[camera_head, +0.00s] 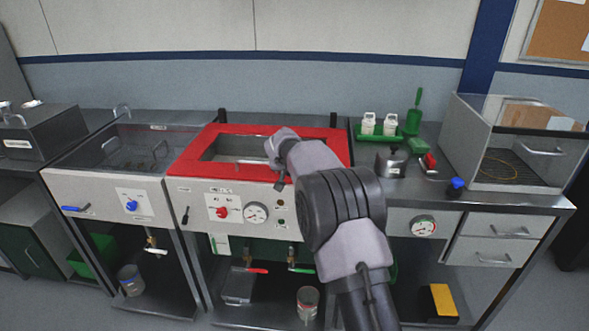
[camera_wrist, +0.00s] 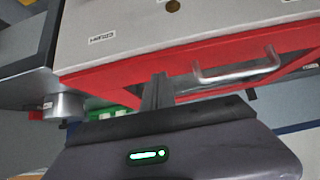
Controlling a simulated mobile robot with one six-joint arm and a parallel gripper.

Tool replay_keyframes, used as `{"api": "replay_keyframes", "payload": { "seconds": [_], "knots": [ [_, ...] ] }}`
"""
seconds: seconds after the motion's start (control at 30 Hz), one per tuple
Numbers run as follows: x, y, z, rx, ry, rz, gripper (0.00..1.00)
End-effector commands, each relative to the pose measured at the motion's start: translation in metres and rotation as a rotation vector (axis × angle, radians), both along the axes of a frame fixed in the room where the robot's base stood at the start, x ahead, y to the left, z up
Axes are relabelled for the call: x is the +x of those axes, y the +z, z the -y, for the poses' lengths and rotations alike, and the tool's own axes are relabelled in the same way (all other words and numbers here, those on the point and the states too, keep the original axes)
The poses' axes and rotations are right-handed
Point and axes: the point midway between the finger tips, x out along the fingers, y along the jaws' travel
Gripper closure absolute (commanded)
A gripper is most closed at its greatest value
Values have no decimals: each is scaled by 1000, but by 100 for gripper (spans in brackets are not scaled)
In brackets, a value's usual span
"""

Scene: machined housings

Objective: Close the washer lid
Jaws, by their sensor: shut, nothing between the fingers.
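The washer (camera_head: 190,198) is the pale unit in the middle of the bench, with a red knob and a gauge on its front. A broad red frame (camera_head: 197,152) lies across its top around a grey recessed or glazed area. I cannot tell whether this frame is the lid or the rim, and no raised lid panel shows. In the wrist view the red frame (camera_wrist: 120,78) runs below the pale front panel, with a silver handle (camera_wrist: 238,72) beside it. My gripper (camera_wrist: 157,88) is shut and empty, its fingers close to the red edge; contact is unclear. My arm hides the frame's right part.
A sink with a basket (camera_head: 135,150) stands left of the washer. To the right are a green tray with white bottles (camera_head: 378,127), a grey kettle-like vessel (camera_head: 391,162) and a clear-topped box (camera_head: 515,145). Two dark posts rise behind the red frame.

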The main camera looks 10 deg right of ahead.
Motion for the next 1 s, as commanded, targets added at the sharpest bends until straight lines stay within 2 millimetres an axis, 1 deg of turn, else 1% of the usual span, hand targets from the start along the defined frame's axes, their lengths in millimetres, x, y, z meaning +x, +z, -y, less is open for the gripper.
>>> {"api": "replay_keyframes", "payload": {
  "seconds": [0.13,0.47,0.57,0.67,0.7,0.8,0.9,1.0],
  "knots": [
    [1,-2,0,0,0,-1,100],
    [1,0,0,0,0,0,100],
    [-1,16,2,-1,1,2,100],
    [-5,48,6,0,1,2,100],
    [-15,38,3,-2,1,-2,100],
    [-42,22,-6,-2,2,-4,100],
    [-66,12,-14,-1,3,-2,100],
    [-83,6,-19,-2,2,-2,100]
  ]
}}
